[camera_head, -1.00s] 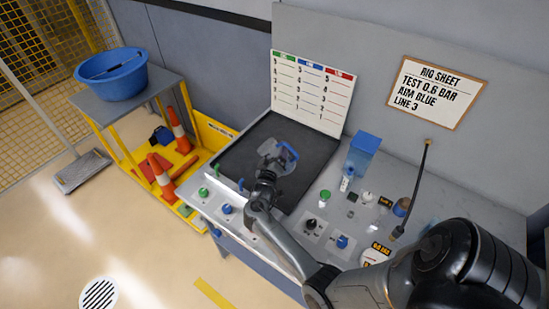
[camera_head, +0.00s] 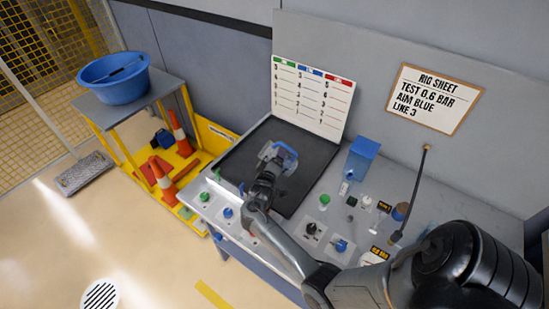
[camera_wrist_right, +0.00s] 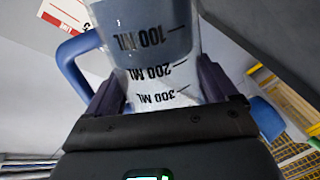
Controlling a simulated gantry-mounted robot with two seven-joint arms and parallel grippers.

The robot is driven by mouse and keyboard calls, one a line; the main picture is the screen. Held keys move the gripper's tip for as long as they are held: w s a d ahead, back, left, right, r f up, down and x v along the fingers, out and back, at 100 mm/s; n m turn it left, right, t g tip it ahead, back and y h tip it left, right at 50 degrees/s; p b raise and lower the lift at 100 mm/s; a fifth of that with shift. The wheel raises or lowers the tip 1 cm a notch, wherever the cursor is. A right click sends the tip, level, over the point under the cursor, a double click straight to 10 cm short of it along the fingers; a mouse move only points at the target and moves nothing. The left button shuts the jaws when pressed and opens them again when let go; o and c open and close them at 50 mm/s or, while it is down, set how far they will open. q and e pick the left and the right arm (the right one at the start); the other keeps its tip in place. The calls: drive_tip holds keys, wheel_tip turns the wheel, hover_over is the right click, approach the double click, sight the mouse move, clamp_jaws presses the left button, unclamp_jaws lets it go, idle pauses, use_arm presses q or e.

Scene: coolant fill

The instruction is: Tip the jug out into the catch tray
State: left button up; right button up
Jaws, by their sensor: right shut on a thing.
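The jug (camera_head: 277,158) is clear with a blue handle, and in the head view it is over the dark catch tray (camera_head: 305,160). It looks tipped over, but its mouth and any liquid stream cannot be made out. My right gripper (camera_head: 267,172) is shut on the jug's body, one finger on each side in the wrist view (camera_wrist_right: 165,95). My left gripper is out of view.
A chart board (camera_head: 312,95) stands behind the tray. A blue box (camera_head: 362,157), several knobs and small parts stand on the bench to the right. A yellow cart with a blue basin (camera_head: 115,78) and orange cones is at the left.

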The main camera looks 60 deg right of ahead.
drive_tip(key=shift+r, duration=0.1)
idle(0.3)
drive_tip(key=shift+r, duration=0.1)
drive_tip(key=shift+w+r+n+p, duration=0.25)
drive_tip(key=shift+r+n+p, duration=0.4)
drive_tip(key=shift+p, duration=0.7)
drive_tip(key=shift+f+n, duration=0.1)
drive_tip(key=shift+n, duration=0.15)
drive_tip(key=shift+p, duration=0.35)
drive_tip(key=shift+w+r+n+g+p, duration=0.2)
drive_tip(key=shift+r+n+g+p, duration=0.1)
drive_tip(key=shift+r+n+p, duration=0.25)
drive_tip(key=shift+w+a+n+p, duration=0.1)
drive_tip(key=shift+w+n+p, duration=0.05)
drive_tip(key=shift+n+p, duration=0.3)
